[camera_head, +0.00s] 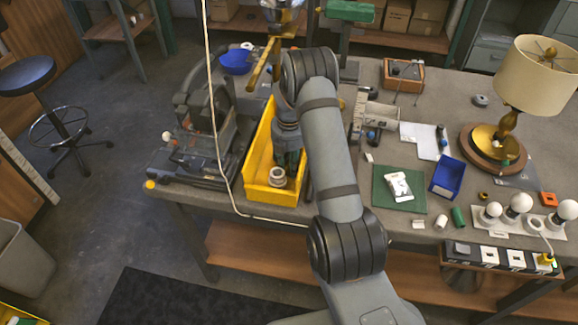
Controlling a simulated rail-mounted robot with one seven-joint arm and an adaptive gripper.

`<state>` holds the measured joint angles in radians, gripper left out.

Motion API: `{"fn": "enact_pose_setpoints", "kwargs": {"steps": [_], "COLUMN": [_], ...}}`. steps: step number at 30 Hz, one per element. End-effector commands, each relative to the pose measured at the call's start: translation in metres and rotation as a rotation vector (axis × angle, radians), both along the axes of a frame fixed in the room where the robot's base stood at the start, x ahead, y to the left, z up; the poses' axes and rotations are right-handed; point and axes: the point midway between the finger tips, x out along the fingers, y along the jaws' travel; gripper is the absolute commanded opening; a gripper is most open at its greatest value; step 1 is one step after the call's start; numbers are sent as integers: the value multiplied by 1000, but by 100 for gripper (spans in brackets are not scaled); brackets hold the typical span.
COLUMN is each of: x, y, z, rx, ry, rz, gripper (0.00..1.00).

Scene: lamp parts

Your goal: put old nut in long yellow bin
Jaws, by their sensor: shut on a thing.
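The long yellow bin (259,150) lies on the workbench at the left of centre, its short end toward the bench's front edge. My gripper (288,165) reaches down over the near part of this bin. It is shut on a small, pale metal ring-like piece (278,177), which looks like the old nut. The piece shows inside the bin's outline, near its front wall. My gripper's fingers are partly hidden, and I cannot tell whether the piece touches the bin's floor.
Dark machinery (205,130) stands left of the bin, and a pale cable (222,165) hangs in front. To the right are a green mat (385,195), a blue bin (447,178), bulbs (519,203) and a lamp (541,75). A yellow lever (262,65) rises behind.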

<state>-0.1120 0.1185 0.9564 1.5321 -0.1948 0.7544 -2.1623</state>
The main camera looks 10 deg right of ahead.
Motion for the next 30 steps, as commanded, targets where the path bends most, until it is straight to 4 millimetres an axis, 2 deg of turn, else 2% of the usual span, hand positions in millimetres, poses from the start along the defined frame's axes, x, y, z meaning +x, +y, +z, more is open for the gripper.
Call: {"fn": "enact_pose_setpoints", "kwargs": {"steps": [7,8,17,25,30], "x": [0,0,0,0,1], "y": [0,0,0,0,0], "z": [-5,-4,-3,-2,11], "rx": [0,0,0,0,0], "ry": [0,0,1,1,-3], "rz": [1,1,1,1,1], "gripper": [0,21,39,39,39]}}
